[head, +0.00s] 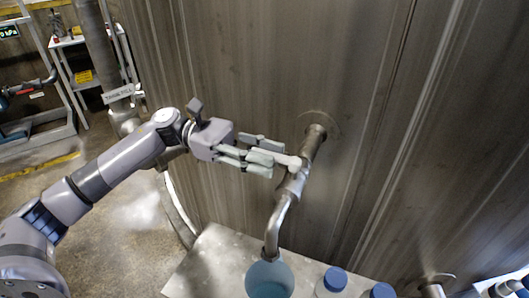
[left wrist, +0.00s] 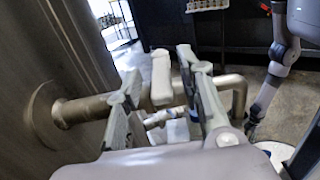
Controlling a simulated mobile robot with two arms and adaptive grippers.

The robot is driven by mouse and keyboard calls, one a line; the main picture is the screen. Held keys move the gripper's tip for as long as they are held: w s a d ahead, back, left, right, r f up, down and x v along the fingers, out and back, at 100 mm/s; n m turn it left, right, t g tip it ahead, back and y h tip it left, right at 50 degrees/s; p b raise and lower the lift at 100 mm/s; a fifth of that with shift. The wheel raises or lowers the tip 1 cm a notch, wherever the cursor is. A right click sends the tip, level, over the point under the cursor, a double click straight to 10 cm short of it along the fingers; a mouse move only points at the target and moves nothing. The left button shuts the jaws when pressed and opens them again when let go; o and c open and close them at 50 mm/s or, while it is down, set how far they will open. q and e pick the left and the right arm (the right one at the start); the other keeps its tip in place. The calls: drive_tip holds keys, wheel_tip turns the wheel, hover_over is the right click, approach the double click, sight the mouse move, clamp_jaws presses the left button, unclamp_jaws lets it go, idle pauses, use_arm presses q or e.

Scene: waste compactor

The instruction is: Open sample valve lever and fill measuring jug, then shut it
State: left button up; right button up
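The sample valve's pale lever (head: 294,163) sits on a metal pipe that leaves the tank wall. The pipe bends down into a spout (head: 277,225). My left gripper (head: 266,158) is at the lever, its fingers apart. In the left wrist view the lever (left wrist: 161,78) stands between the two fingers of my left gripper (left wrist: 160,85), with a gap visible on the left side. The measuring jug (head: 270,279) stands under the spout and looks bluish; its lower part is cut off. A slim arm, apparently my right, hangs at the right of the wrist view; its fingers are too small to read.
The jug stands on a metal shelf (head: 212,262). Blue-capped bottles (head: 332,280) stand to its right. The large metal tank wall (head: 245,70) rises behind the valve. Open floor (head: 125,190) lies to the left, with a white rack (head: 82,70) at the back left.

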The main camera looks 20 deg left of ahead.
use_arm(q)
drive_tip(key=a, duration=1.2)
idle(1.3)
